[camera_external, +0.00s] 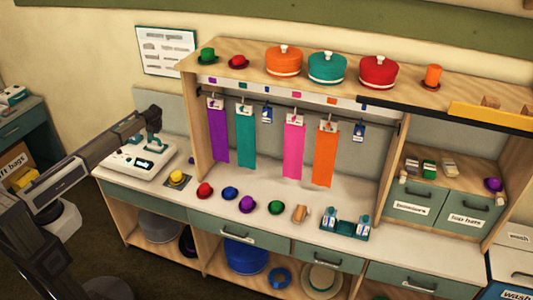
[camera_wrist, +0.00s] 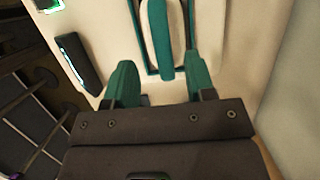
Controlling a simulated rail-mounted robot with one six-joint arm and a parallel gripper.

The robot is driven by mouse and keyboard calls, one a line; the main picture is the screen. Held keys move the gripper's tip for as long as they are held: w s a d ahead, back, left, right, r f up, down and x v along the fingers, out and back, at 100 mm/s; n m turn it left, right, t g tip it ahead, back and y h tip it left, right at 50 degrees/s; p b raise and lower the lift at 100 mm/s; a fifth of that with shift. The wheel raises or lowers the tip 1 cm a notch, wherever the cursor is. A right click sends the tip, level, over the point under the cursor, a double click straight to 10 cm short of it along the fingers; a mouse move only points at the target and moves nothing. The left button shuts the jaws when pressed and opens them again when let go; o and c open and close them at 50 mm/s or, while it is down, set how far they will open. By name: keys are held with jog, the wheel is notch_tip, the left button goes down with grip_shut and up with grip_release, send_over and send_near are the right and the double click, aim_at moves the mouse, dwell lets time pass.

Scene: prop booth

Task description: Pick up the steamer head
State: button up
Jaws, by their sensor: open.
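A white steamer unit (camera_external: 128,164) sits on the counter at the far left of the external view. Its pale top (camera_wrist: 98,28) fills the middle of the wrist view. A long teal piece, likely the steamer head's handle (camera_wrist: 159,40), lies in a dark-edged recess there, with pale rounded parts beside it. My gripper (camera_wrist: 160,84) has its two teal fingers spread apart, with nothing between them. The teal piece lies just beyond the fingertips, roughly in line with the gap. In the external view my gripper (camera_external: 147,139) is over the unit and hides part of its top.
The shelf's side panel (camera_external: 199,135) rises close on the right. Coloured strips hang behind the counter.

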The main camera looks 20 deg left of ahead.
aim_at(149, 142)
jog(key=b+x, duration=0.2)
jog(key=x, duration=0.1)
jog(key=b+x, duration=0.3)
jog(key=shift+w+a+f, duration=0.1)
jog(key=shift+w+f, duration=0.1)
jog(key=shift+f, duration=0.05)
jog(key=shift+r, duration=0.25)
grip_shut()
